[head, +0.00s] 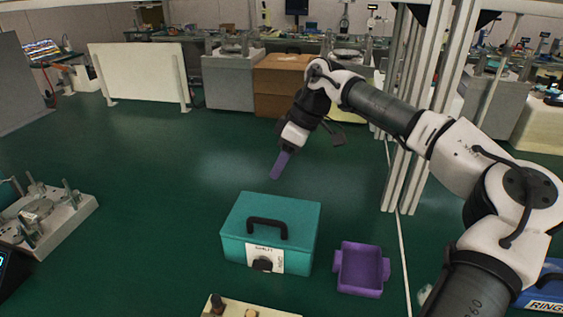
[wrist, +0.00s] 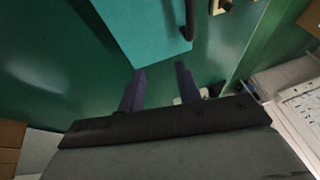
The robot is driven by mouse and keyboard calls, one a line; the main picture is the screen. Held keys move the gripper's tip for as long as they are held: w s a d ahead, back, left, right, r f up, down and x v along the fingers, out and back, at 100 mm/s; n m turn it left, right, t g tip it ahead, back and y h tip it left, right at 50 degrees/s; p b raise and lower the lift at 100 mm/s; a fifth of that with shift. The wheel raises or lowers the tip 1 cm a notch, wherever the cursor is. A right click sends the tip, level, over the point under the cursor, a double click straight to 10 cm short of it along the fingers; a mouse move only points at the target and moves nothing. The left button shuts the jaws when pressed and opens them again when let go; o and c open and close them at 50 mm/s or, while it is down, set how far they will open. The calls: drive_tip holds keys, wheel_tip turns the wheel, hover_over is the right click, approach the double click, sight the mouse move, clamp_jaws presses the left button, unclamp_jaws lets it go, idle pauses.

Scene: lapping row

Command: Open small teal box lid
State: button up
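The teal box (head: 270,230) stands on the green surface in the lower middle of the head view. Its lid is shut, with a black handle (head: 267,225) on top. A white label and a dark round latch (head: 262,264) are on the front. My gripper (head: 280,166) hangs above and behind the box, apart from it, with purple fingers pointing down. In the wrist view the two fingers (wrist: 160,88) are spread with an empty gap between them. The teal box (wrist: 145,30) and part of its black handle (wrist: 188,20) show beyond the fingertips.
A purple bin (head: 361,270) stands right of the box. A metal fixture (head: 45,215) is at the left. A pale board (head: 245,308) with small knobs lies at the front edge. A blue box (head: 545,290) is at the lower right. The green surface behind the box is clear.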

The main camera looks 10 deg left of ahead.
clamp_jaws()
idle(0.5)
drive_tip(key=c, duration=0.7)
unclamp_jaws()
drive_tip(key=o, duration=0.8)
drive_tip(key=shift+r, duration=0.1)
drive_tip(key=v, duration=1.3)
drive_tip(key=shift+d+r, duration=0.1)
drive_tip(key=shift+r, duration=0.2)
